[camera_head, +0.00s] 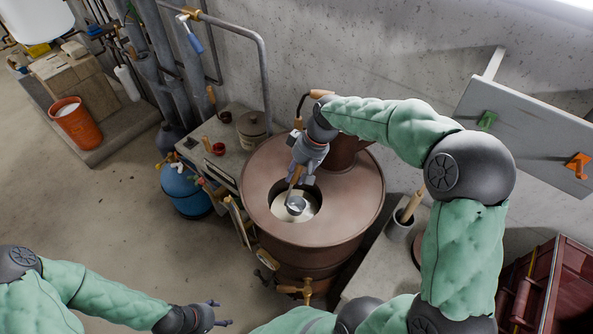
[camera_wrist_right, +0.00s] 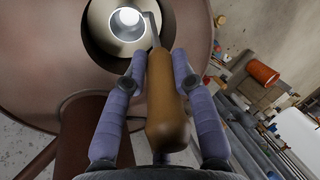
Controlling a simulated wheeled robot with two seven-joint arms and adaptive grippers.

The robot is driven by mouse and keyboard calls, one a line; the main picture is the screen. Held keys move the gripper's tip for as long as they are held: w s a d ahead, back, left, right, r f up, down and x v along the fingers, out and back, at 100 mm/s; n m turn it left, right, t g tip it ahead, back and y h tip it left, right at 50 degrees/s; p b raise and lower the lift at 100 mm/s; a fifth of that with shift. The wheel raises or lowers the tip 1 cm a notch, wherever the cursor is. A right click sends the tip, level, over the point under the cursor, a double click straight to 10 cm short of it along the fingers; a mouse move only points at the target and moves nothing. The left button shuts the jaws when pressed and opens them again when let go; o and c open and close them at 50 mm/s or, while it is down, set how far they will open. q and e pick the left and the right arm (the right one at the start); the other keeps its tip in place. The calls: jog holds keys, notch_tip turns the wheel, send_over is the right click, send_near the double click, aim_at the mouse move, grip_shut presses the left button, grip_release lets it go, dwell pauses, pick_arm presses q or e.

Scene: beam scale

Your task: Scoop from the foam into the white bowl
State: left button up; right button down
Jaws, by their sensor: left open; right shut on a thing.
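A ladle with a wooden handle (camera_wrist_right: 165,105) is in my right gripper (camera_head: 300,177), which is shut on the handle above the copper vat (camera_head: 348,215). The ladle's round metal cup (camera_head: 296,205) is inside the vat's round opening; it also shows in the right wrist view (camera_wrist_right: 126,20). Pale foam (camera_head: 284,212) shows around the cup. I cannot tell whether the cup touches the foam or holds any. My left gripper (camera_head: 220,314) is open and empty at the bottom, away from the vat. I cannot make out a white bowl for certain.
A side counter (camera_head: 236,165) left of the vat carries a lidded pot (camera_head: 252,128) and small red bowls (camera_head: 218,149). A blue tank (camera_head: 186,192) stands below it. An orange bucket (camera_head: 76,127) is further left. A grey holder (camera_head: 399,226) stands right of the vat.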

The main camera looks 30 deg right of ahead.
jog(key=shift+f+b, duration=1.7)
jog(key=shift+f, duration=0.9)
jog(key=shift+r, duration=0.15)
